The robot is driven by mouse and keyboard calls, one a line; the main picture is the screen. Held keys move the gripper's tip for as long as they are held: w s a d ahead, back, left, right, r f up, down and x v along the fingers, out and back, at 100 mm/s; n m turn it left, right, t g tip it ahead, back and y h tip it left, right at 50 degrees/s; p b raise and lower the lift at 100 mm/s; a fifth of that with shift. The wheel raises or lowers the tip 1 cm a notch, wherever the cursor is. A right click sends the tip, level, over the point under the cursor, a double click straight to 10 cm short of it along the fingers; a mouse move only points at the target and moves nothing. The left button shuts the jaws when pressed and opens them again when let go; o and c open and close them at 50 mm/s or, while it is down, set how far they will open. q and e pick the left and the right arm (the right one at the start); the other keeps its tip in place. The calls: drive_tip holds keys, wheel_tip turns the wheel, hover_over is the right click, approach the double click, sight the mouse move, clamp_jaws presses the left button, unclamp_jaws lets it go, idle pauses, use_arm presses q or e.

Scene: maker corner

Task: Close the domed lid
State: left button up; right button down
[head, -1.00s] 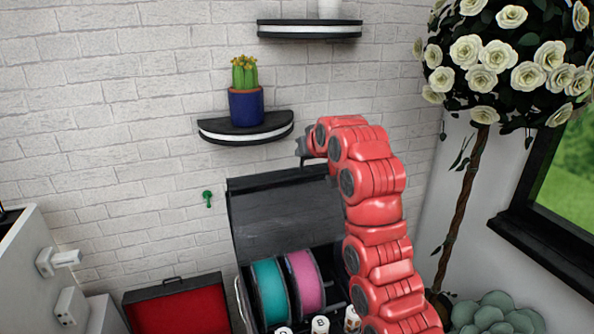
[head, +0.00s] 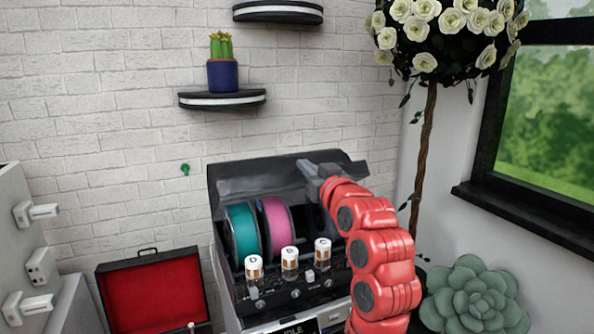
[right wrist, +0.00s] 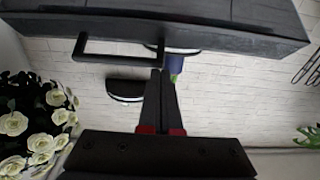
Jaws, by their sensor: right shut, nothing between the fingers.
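The dark domed lid (head: 258,177) of a grey machine (head: 236,308) is tilted partway down over its open bay in the head view. A teal spool (head: 241,231) and a pink spool (head: 275,226) show beneath it. My right gripper (head: 308,168) is shut and empty at the lid's right part. In the right wrist view the lid (right wrist: 200,27) crosses the top, with a black bar handle (right wrist: 118,58). The shut fingertips (right wrist: 160,74) are just below the lid beside the handle; whether they touch it is unclear. My left gripper is out of view.
Several white-capped vials (head: 290,260) stand along the machine's front. An open red-lined case (head: 150,290) is at left. A shelf (head: 222,101) with a potted cactus (head: 222,70) is above. A succulent (head: 472,297) and rose tree (head: 428,150) are at right.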

drive_tip(key=s+d+f+t+y+b, duration=0.1)
drive_tip(key=s+f+t+b, duration=0.2)
drive_tip(key=f+b, duration=0.8)
drive_tip(key=s+d+f+t+y+b, duration=0.1)
drive_tip(key=s+f+t+b, duration=0.3)
drive_tip(key=f+b, duration=0.6)
drive_tip(key=shift+s+d+f+b, duration=0.3)
drive_tip(key=shift+s+b, duration=0.25)
drive_tip(key=shift+b, duration=0.7)
